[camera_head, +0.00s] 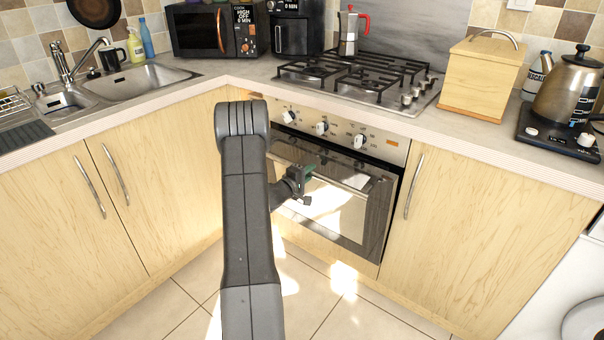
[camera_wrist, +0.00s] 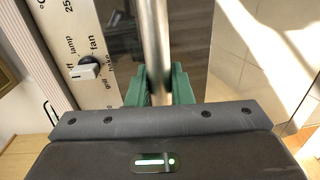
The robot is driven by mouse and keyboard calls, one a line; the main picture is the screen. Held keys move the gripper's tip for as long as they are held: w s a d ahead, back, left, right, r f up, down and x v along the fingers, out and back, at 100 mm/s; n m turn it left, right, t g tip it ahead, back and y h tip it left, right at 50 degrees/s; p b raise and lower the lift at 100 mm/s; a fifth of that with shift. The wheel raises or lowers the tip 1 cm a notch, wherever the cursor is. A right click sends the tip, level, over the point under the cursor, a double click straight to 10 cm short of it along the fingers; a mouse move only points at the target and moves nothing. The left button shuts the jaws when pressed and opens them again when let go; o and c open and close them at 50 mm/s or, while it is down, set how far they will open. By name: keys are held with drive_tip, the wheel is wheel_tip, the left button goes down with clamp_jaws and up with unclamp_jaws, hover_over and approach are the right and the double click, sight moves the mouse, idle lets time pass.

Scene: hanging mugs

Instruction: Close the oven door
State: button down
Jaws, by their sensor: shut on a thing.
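The oven (camera_head: 393,150) is set under the counter, with a control panel and knobs above its dark glass door (camera_head: 377,215). The door stands upright, flush or nearly flush with the front; I cannot tell whether a small gap remains. My gripper (camera_head: 305,175) is at the door's upper part, left of its middle. In the wrist view, the green fingers of my gripper (camera_wrist: 159,86) are shut around the silver bar handle (camera_wrist: 154,40). The door glass (camera_wrist: 192,35) shows beside the handle. My arm hides the left part of the oven in the head view.
Cupboard doors flank the oven, with a long handle (camera_head: 414,187) close on the right. A gas hob (camera_head: 350,78) lies on the counter above. An oven knob (camera_wrist: 87,68) is near my gripper. The tiled floor (camera_head: 365,310) before the oven is clear.

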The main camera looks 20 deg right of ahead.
drive_tip(key=shift+g+y, duration=0.4)
drive_tip(key=shift+y, duration=0.2)
drive_tip(key=w+d+p, duration=0.1)
drive_tip(key=d+p, duration=0.1)
drive_tip(key=w+d+r+p, duration=0.1)
drive_tip(key=w+d+p, duration=0.1)
drive_tip(key=shift+r+p, duration=0.2)
drive_tip(key=shift+p, duration=0.1)
drive_tip(key=shift+f, duration=0.3)
drive_tip(key=c, duration=1.3)
unclamp_jaws()
drive_tip(key=shift+c, duration=0.2)
drive_tip(key=shift+a+r, duration=0.1)
drive_tip(key=shift+r, duration=0.05)
approach(318, 163)
drive_tip(key=v, duration=0.4)
drive_tip(key=shift+w, duration=0.1)
